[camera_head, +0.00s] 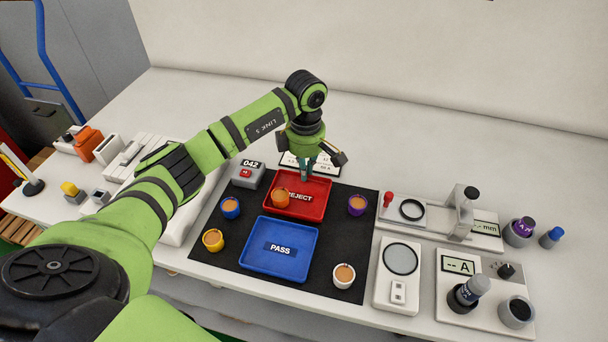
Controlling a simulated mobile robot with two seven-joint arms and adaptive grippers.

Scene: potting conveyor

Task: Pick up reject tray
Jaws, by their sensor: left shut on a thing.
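My right gripper is not in view.
A blue PASS tray (280,268) lies in front on the black mat (215,258). Several small cups surround the trays, such as the purple one (356,205) and the white one (344,275). A grey counter (248,174) stands left. Measuring devices fill the right side.

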